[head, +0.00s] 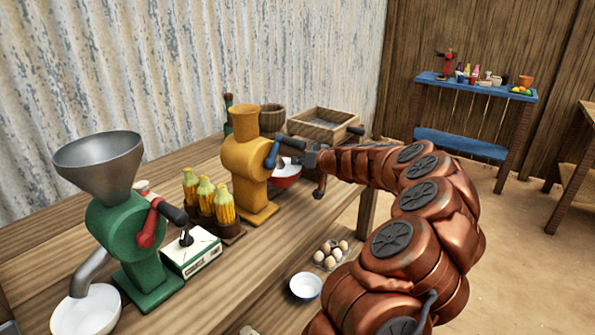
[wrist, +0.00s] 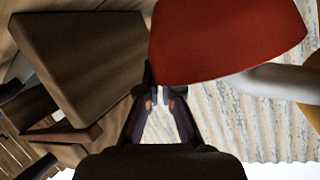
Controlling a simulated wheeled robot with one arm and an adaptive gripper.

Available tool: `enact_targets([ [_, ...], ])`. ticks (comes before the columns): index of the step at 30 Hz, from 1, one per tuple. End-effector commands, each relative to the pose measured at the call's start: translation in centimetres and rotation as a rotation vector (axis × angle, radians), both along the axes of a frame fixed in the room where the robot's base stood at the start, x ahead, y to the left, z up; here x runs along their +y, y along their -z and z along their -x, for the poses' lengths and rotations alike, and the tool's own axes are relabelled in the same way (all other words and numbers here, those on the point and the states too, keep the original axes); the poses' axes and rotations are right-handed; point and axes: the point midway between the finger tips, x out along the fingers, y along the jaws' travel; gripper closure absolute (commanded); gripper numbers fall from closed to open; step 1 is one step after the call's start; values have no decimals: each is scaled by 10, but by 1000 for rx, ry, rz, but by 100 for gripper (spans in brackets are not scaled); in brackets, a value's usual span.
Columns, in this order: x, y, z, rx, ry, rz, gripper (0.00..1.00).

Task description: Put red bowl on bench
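The red bowl (head: 287,176), with a pale inside, is at the yellow grinder (head: 247,170), below its spout, on the far part of the wooden worktop (head: 240,275). In the wrist view the bowl (wrist: 225,40) fills the upper middle, close to the camera. My gripper (head: 308,160) is at the bowl's right side. In the wrist view its fingertips (wrist: 158,92) are close together at the bowl's rim; whether they pinch the rim is not clear. A blue bench-like stand (head: 470,87) with a lower shelf is at the back right, but I cannot tell which surface is the bench.
Several small items crowd the blue stand. Sandy floor (head: 515,235) is free between.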

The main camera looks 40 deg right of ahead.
Motion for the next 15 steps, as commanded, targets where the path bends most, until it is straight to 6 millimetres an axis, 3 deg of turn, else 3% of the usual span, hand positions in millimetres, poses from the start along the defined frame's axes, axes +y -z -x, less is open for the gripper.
enact_targets([
  [9,1,31,-2,2,-1,-6,100],
  [15,1,36,-2,0,-1,-3,100],
])
